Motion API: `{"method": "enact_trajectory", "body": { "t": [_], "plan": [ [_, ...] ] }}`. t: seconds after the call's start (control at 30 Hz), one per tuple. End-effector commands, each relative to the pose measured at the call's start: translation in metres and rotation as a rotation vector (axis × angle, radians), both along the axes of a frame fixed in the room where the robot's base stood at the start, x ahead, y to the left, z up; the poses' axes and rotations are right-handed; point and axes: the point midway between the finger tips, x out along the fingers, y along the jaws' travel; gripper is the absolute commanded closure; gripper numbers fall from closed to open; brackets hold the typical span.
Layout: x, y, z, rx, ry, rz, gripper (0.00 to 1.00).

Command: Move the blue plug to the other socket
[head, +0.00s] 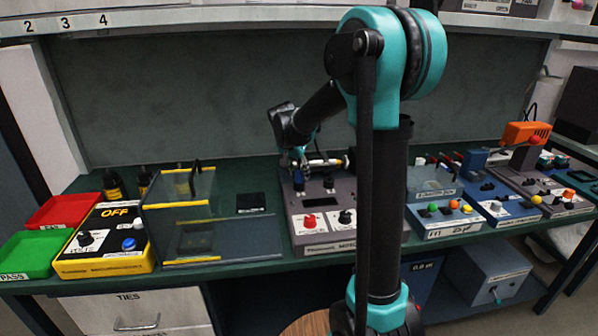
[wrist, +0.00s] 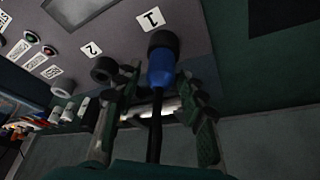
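The blue plug (wrist: 161,68) sits at the black socket marked 1 (wrist: 163,40) on the grey panel, with its black cable running back toward my gripper. It also shows as a small blue spot in the head view (head: 299,174). The black socket marked 2 (wrist: 103,70) is to the left in the wrist view and looks empty. My gripper (wrist: 157,86) is open, with one finger on each side of the plug's rear end and cable. The fingers look apart from the plug. In the head view my gripper (head: 300,163) is over the panel's back left.
Blue units with coloured knobs (head: 440,225) stand close on the right.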

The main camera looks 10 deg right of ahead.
Motion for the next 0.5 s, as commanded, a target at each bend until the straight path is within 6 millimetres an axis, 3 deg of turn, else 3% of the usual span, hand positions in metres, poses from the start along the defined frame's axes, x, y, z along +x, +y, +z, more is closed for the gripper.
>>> {"method": "enact_trajectory", "body": {
  "t": [0.33,0.5],
  "plan": [
    [0.000,0.000,0.001,0.000,0.000,0.000,0.50],
    [-0.005,0.004,0.015,0.000,0.000,0.001,0.50]
  ]
}}
